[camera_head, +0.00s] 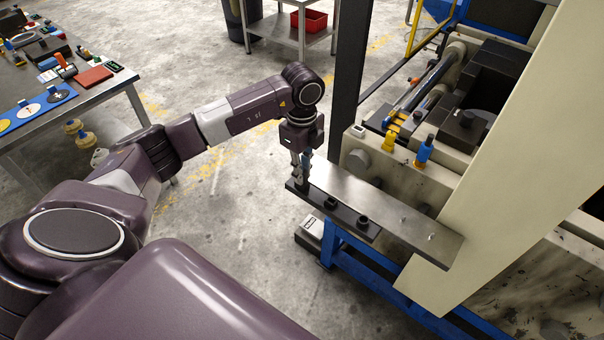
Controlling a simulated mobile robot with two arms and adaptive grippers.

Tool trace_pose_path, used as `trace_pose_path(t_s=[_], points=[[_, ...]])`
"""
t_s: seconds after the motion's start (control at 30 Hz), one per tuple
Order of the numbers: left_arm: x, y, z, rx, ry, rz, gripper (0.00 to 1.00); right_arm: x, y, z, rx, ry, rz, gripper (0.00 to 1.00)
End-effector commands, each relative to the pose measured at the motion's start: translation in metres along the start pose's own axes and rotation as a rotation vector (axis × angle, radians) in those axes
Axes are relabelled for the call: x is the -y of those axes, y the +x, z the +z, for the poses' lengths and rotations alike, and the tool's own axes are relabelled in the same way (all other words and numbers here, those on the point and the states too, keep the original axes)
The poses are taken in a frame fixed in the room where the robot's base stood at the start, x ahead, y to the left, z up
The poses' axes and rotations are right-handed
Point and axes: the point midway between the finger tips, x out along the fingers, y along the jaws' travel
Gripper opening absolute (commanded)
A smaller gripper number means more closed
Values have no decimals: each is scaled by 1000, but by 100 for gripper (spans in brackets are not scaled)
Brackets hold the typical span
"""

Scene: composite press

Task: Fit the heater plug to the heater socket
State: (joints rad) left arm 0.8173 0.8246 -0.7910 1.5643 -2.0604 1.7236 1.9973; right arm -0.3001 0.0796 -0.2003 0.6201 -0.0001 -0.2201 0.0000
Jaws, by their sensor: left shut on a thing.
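My left gripper (301,168) points down over the left end of a black strip (346,222) on a metal shelf at the side of the press. It is shut on a small dark piece, which looks like the heater plug (304,181); the fingers hide much of it. Two round black fittings (331,203) stand on the strip to the right of the gripper. I cannot tell which part is the heater socket, or whether the held piece touches the strip. My right gripper is out of view.
The metal shelf (420,232) runs right to the pale press panel (490,150), above a blue frame (380,285). A dark post (348,80) stands just behind the gripper. A workbench (90,98) with tools is at the left; open floor lies between.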

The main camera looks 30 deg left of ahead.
Motion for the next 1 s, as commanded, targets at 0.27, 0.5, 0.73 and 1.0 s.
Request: trace_pose_path(t_s=[0.27, 0.5, 0.73, 1.0], points=[[0, -12, 0, 0, 0, -1, 0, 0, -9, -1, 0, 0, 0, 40], [0, -24, 0, 0, 0, -1, 0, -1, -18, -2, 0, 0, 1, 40], [0, -36, 0, 0, 0, 0, 0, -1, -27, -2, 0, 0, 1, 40], [0, -49, 0, 0, 0, 0, 0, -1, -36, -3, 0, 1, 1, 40]])
